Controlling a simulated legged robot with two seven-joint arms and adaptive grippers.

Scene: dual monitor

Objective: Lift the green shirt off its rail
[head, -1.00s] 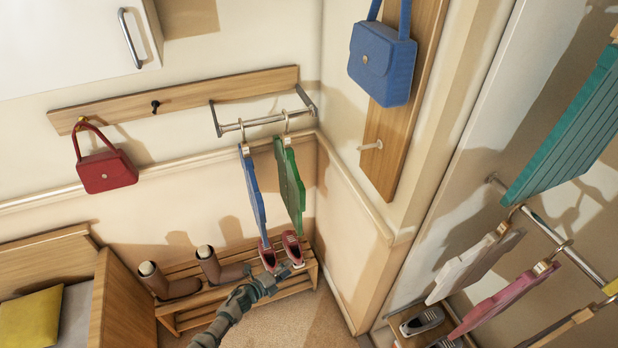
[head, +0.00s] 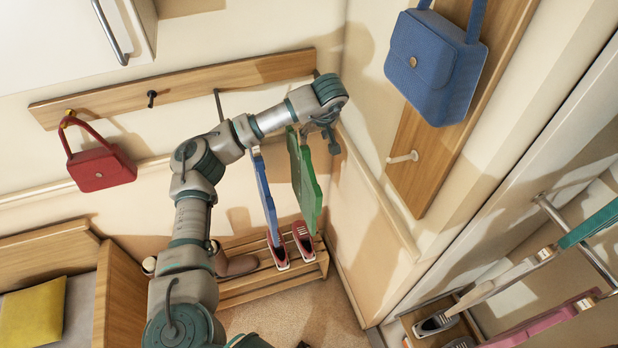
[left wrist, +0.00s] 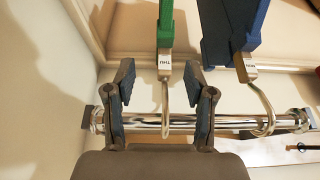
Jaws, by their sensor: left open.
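The green shirt (head: 305,180) hangs beside the blue shirt (head: 265,195) below the wall rail, which my left arm mostly covers in the head view. My left gripper (head: 328,128) is up at the rail, close to the top of the green shirt. In the left wrist view the open fingers of my left gripper (left wrist: 160,92) stand on either side of the green shirt's hook (left wrist: 164,105), apart from it. The hook still loops over the chrome rail (left wrist: 150,122). The green shirt (left wrist: 165,22) and the blue shirt (left wrist: 232,30) show beyond. My right gripper is not in view.
The blue shirt's hook (left wrist: 264,108) hangs close to the right of my fingers. A peg board (head: 180,88) holds a red bag (head: 100,168). A blue bag (head: 432,65) hangs on the right wall. A shoe rack (head: 265,285) stands below.

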